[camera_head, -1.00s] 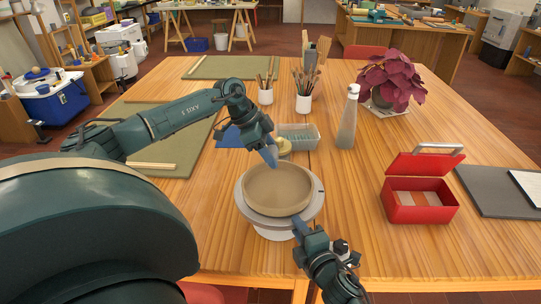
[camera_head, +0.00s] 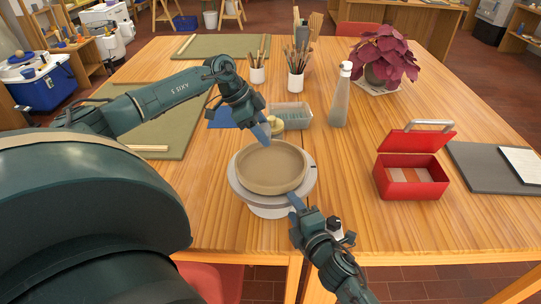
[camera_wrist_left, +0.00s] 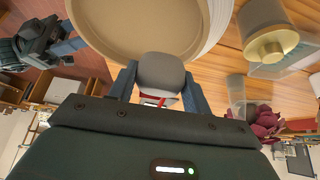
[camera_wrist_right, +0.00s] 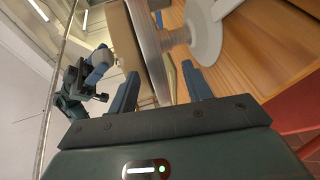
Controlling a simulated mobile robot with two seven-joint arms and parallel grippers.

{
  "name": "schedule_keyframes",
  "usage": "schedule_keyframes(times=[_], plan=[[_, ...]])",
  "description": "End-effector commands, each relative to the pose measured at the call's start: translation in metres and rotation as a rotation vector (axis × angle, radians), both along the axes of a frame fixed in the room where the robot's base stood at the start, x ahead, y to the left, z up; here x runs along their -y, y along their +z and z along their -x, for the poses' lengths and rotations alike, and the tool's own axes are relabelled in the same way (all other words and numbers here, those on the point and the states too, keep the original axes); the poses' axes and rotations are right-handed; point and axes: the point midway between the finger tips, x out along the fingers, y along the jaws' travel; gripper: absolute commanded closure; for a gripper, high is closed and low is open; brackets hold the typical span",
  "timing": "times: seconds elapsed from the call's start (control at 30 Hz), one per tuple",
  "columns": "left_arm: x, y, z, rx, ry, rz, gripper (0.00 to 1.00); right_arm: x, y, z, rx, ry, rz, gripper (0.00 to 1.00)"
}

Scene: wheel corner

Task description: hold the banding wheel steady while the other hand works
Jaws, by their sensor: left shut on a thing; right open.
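The banding wheel (camera_head: 310,186) stands on the table, its pale round head bearing a wide brown clay bowl (camera_head: 270,168). My left gripper (camera_head: 262,134) is above the bowl's far rim. My right gripper (camera_head: 294,200) is open at the wheel's near right edge. In the right wrist view the wheel head (camera_wrist_right: 150,45) shows edge-on between the fingers; contact cannot be told.
A bottle (camera_head: 340,98), brush cups (camera_head: 295,80) and a plant (camera_head: 383,62) stand farther back. An open red box (camera_head: 411,182) is at right. The table between wheel and box is clear.

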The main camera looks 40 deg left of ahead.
Motion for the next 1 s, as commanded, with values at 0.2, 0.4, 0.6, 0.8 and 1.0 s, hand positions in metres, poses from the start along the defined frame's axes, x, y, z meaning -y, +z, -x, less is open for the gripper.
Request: schedule_keyframes(times=[0.2,0.4,0.6,0.8,1.0], plan=[[0.000,0.013,0.000,0.001,0.000,0.000,0.77,0.034,0.008,0.017,0.000,0.000,0.003,0.50],[0.000,0.016,0.000,0.001,0.000,0.000,0.77,0.068,0.014,0.033,-0.001,-0.001,0.005,0.50],[0.000,0.017,0.000,0.001,0.000,0.000,0.77,0.091,0.019,0.045,-0.002,-0.002,0.005,0.50],[0.000,0.017,0.000,0.001,0.000,0.000,0.77,0.097,0.021,0.049,-0.002,-0.001,0.004,0.50],[0.000,0.017,0.000,0.001,0.000,0.000,0.77,0.097,0.021,0.049,-0.002,-0.001,0.003,0.50]])
